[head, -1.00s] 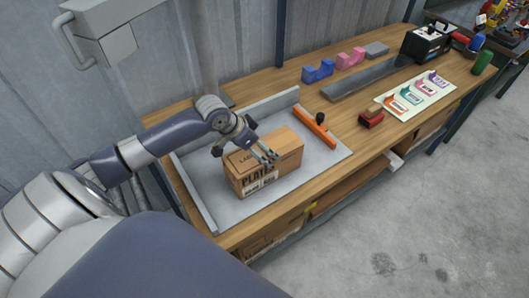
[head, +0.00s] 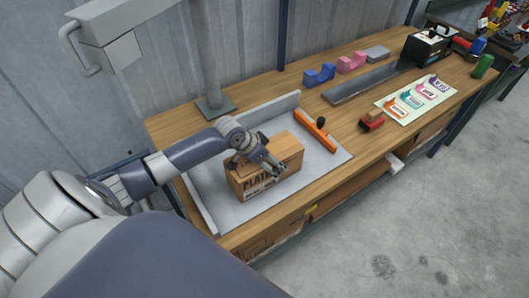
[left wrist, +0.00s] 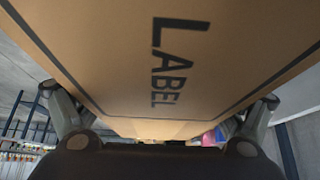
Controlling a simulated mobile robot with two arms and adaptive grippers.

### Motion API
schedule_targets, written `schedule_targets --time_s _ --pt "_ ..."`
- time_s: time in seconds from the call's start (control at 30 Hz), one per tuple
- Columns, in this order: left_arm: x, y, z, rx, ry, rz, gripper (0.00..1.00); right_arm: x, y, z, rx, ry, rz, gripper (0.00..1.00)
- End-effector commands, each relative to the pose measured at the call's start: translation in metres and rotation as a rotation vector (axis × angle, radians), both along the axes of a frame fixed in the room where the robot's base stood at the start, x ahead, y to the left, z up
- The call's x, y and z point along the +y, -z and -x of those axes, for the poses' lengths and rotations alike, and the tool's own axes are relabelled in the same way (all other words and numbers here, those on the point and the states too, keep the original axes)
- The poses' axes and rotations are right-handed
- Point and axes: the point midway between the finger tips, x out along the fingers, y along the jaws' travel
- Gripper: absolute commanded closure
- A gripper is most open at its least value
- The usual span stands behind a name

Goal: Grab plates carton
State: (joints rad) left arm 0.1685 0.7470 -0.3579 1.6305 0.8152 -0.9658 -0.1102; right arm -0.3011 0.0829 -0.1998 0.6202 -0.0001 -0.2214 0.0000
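The plates carton (head: 287,159) is a brown cardboard box with dark lettering. It sits on a grey metal tray (head: 221,213) on the wooden bench. My left gripper (head: 276,168) is at the top of the carton, with its fingers spread and pointing down to the right. In the left wrist view the carton (left wrist: 205,60) fills the upper middle, with the word LABEL close to the camera. The left gripper's fingers (left wrist: 160,115) show wide apart at either side there. I cannot tell whether they touch the carton. My right gripper is not in view.
An orange bar-like tool (head: 315,130) lies near the tray's right side. A red stamp-like block (head: 371,122), a card of coloured labels (head: 405,115) and blue (head: 320,74) and pink (head: 352,62) dispensers are farther right. A grey post (head: 208,60) stands at the bench's back left.

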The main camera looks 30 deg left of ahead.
Motion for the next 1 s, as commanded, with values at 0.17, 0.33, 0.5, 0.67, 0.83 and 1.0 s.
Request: schedule_targets --time_s 0.17,0.33,0.5,0.67,0.83,1.0 --pt "0.0 0.003 0.002 0.005 0.0 -0.001 0.74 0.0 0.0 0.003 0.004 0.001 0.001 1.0" --pt "0.0 0.002 0.001 0.002 0.0 0.001 0.74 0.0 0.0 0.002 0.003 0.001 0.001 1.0" --pt "-0.001 0.004 0.002 0.007 0.001 0.001 0.74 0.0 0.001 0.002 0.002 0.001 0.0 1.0" --pt "-0.001 0.001 0.003 0.01 0.001 0.0 0.74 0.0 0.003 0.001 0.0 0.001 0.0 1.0" --pt "-0.001 -0.013 0.002 0.008 0.001 0.001 0.74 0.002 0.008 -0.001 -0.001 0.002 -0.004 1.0" --pt "-0.002 -0.033 0.004 0.004 0.003 0.0 0.74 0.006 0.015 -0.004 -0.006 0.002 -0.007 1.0"
